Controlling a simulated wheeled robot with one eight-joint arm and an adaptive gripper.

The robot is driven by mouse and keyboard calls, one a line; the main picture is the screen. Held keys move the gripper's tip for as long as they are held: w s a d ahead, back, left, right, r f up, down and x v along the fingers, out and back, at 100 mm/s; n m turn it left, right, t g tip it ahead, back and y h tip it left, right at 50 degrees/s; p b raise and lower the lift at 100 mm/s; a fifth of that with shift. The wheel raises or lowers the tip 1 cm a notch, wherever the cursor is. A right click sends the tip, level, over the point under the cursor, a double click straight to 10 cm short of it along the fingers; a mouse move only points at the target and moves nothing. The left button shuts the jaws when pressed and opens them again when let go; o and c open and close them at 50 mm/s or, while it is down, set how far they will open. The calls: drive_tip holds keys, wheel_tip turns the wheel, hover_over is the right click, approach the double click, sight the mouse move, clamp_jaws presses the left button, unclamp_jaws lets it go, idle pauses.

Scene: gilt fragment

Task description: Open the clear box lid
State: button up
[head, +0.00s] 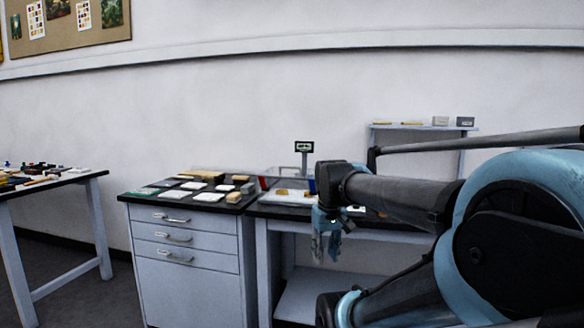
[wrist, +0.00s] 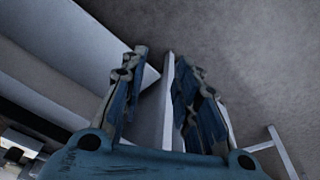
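What seems to be a clear box (head: 270,182) stands on the dark-topped bench in the head view, left of my arm. It is small and partly hidden by my arm, and I cannot make out its lid. My gripper (head: 326,250) hangs fingers-down in front of the bench's front edge, right of the box and lower than the bench top. In the wrist view my gripper (wrist: 161,62) has its two fingers apart with nothing between them. The box cannot be made out in the wrist view.
A drawer cabinet (head: 190,262) with several pale blocks and sheets on top stands left of the bench. Another table (head: 50,182) is at far left, with open floor between.

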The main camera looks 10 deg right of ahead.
drive_tip(key=w+a+r+n, duration=0.3)
drive_tip(key=w+r+n, duration=0.3)
drive_tip(key=w+r, duration=1.55)
drive_tip(key=n, duration=0.5)
approach(291, 168)
drive_tip(key=shift+h, duration=0.3)
drive_tip(key=x, duration=0.7)
drive_tip(key=shift+w+a+f, duration=0.1)
drive_tip(key=shift+w+f, duration=0.15)
drive_tip(key=shift+w, duration=0.05)
clamp_jaws()
